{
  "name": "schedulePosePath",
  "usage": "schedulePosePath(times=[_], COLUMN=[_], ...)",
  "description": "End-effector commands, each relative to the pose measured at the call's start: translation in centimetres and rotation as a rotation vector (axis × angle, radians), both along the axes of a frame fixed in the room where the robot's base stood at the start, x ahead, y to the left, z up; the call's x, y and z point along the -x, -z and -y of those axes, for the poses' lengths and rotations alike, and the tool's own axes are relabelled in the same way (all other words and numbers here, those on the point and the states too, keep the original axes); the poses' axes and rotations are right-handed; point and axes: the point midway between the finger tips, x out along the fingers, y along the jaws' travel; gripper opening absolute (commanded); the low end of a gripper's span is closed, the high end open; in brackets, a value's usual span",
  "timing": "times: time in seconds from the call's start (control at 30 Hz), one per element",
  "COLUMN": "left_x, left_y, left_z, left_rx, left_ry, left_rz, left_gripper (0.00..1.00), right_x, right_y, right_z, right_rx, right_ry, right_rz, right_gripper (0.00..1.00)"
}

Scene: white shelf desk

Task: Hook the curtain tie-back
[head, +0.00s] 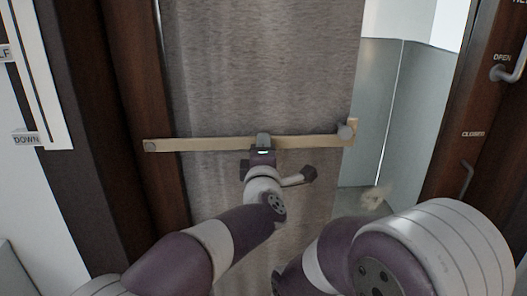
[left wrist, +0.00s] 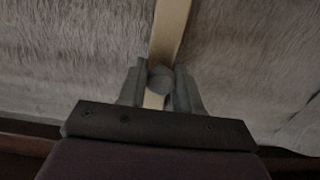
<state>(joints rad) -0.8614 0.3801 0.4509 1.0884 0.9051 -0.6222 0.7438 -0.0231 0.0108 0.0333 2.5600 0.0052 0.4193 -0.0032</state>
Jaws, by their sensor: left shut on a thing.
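The tie-back is a flat beige strap (head: 215,143) lying across a grey-brown curtain (head: 265,60). Its left end sits at a small round grey fixing (head: 150,146) on the brown wood frame. My left gripper (head: 263,141) is shut on the grey knob at the strap's middle. The left wrist view shows this knob (left wrist: 160,78) between both fingers, with the strap passing behind. My right gripper is not in view.
Dark wood panels stand left and right of the curtain. A slider panel marked DOWN (head: 26,138) is at the left. A grey handle (head: 508,72) by OPEN and CLOSED labels is at the right. Glassy panels (head: 385,100) show beyond the curtain's right edge.

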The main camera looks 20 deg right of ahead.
Motion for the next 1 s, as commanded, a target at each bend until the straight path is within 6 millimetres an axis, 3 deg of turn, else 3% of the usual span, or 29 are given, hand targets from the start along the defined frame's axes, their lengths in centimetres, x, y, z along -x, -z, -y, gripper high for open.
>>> schedulePosePath(times=[0.23,0.27,0.3,0.67,0.77,1.0], left_x=[0.0,0.0,0.0,0.4,1.6,6.8], left_y=[-0.7,-0.7,-0.7,-0.2,0.1,0.6], left_z=[-0.1,-0.1,-0.1,-0.2,-0.6,-2.7], left_rx=[0.015,0.015,0.014,0.009,0.009,0.011], left_ry=[-0.002,-0.002,-0.002,-0.001,0.000,0.000], left_rz=[0.007,0.007,0.007,0.005,0.005,0.005], left_gripper=[0.00,0.43,0.51,0.51,0.51,0.51], right_x=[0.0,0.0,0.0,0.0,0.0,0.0], right_y=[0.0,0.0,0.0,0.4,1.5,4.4], right_z=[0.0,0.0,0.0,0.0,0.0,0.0], right_rx=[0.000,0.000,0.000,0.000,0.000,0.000], right_ry=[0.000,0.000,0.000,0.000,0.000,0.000], right_rz=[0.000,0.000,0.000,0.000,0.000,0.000], right_gripper=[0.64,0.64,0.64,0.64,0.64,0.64])
